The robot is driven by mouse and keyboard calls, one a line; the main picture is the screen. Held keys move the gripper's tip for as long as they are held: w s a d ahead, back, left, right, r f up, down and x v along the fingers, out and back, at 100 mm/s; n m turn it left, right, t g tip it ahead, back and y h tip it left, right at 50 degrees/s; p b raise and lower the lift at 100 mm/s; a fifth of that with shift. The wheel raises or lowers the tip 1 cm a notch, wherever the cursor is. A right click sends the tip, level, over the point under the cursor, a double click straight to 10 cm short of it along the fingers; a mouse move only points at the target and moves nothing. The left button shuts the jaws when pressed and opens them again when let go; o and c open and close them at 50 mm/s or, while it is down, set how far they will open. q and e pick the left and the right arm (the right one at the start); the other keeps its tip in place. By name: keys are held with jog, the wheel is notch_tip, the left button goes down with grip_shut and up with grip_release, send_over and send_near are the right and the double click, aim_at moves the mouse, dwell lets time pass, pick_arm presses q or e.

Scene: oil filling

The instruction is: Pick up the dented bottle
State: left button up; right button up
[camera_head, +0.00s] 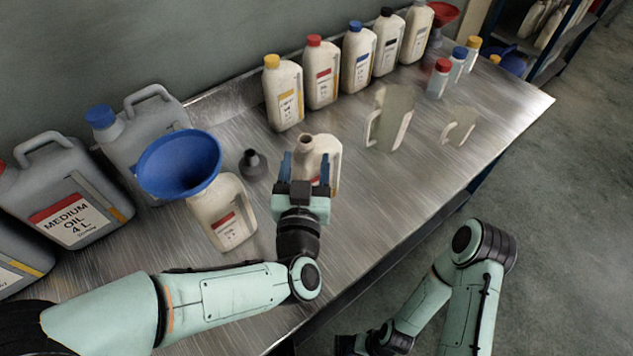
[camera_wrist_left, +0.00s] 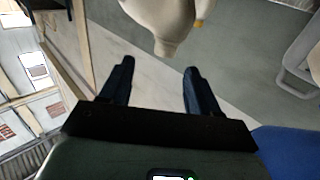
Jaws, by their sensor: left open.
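An uncapped cream bottle (camera_head: 318,150) with a handle on its right stands upright on the metal bench; I cannot make out a dent on it. My left gripper (camera_head: 305,163) is open in front of this bottle, and its blue fingers and body hide part of it. In the left wrist view the bottle (camera_wrist_left: 168,18) shows just beyond the fingertips of the left gripper (camera_wrist_left: 160,70), with nothing held. My right arm shows at the lower right, but its gripper is not seen.
Left of the gripper, a blue funnel (camera_head: 180,163) sits on another cream bottle (camera_head: 222,215). A small dark grey spouted piece (camera_head: 252,164) stands close by. Grey canisters (camera_head: 75,200) line the left, capped bottles (camera_head: 283,95) the back. Two pale jugs (camera_head: 390,118) stand to the right.

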aim_at(308, 144)
pick_arm(q)
jog(key=w, duration=0.3)
jog(key=shift+w+d+f, duration=0.1)
jog(key=shift+w+d, duration=0.05)
jog(key=shift+w, duration=0.2)
jog(key=shift+w+f, duration=0.2)
jog(key=shift+w, duration=2.55)
grip_shut()
